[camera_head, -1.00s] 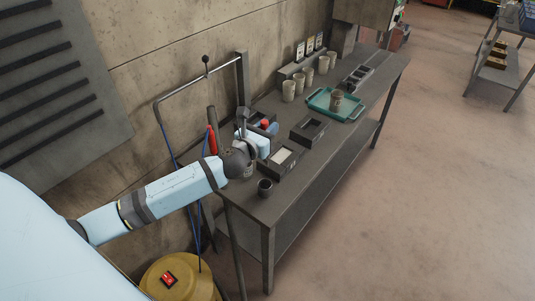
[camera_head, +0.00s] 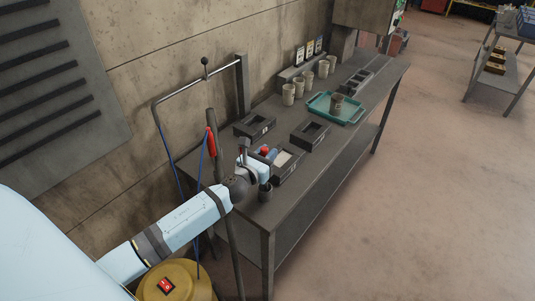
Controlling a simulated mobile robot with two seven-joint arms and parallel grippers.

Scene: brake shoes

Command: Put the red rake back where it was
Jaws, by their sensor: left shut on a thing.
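My left gripper (camera_head: 266,155) is over the near end of the workbench, at the nearest dark box (camera_head: 291,169), which has a pale filling. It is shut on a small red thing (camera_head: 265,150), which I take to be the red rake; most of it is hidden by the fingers. I cannot tell whether it touches the box. My right gripper is out of view.
Two other dark boxes (camera_head: 254,125) (camera_head: 310,134) lie farther along the bench (camera_head: 330,155). A dark cup (camera_head: 265,193) stands by the front edge. A teal tray (camera_head: 351,116) holds a cup (camera_head: 337,103). An upright pole with a red handle (camera_head: 211,141) stands left of the arm.

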